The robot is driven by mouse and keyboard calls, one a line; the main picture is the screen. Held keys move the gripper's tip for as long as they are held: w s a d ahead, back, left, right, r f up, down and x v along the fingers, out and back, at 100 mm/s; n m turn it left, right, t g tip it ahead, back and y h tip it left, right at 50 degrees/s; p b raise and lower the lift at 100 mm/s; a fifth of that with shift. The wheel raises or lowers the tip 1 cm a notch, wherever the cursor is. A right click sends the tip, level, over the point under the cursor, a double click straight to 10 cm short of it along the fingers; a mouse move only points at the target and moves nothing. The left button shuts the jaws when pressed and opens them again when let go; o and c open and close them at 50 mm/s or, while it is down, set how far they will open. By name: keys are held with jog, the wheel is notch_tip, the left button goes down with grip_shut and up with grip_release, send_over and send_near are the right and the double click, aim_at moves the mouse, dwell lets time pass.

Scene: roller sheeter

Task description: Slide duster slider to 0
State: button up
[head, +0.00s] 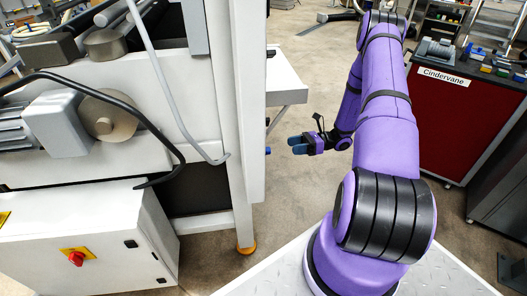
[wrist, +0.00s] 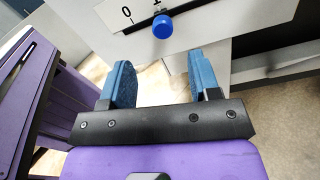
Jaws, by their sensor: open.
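The duster slider shows as a round blue knob (wrist: 162,26) on a pale panel (wrist: 222,16) at the top of the wrist view. The labels "0" and "1" are printed above its dark slot, and the knob sits under the "1", to the right of the "0". My gripper (wrist: 160,82) is open, its two blue fingers apart with nothing between them. The knob lies beyond the fingertips, between their lines and apart from them. In the head view my gripper (head: 293,145) points left toward the white machine.
The white machine frame (head: 222,110) stands left of my arm, with a pale shelf (head: 284,80) jutting from it. A grey control box (head: 90,235) with a red switch is at lower left. A red cabinet marked "Cindervane" (head: 450,125) stands at right. Floor between is clear.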

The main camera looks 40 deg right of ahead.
aim_at(267, 151)
jog(key=x, duration=1)
jog(key=shift+w+a+f, duration=0.15)
jog(key=shift+a+f, duration=0.1)
jog(key=shift+f, duration=0.05)
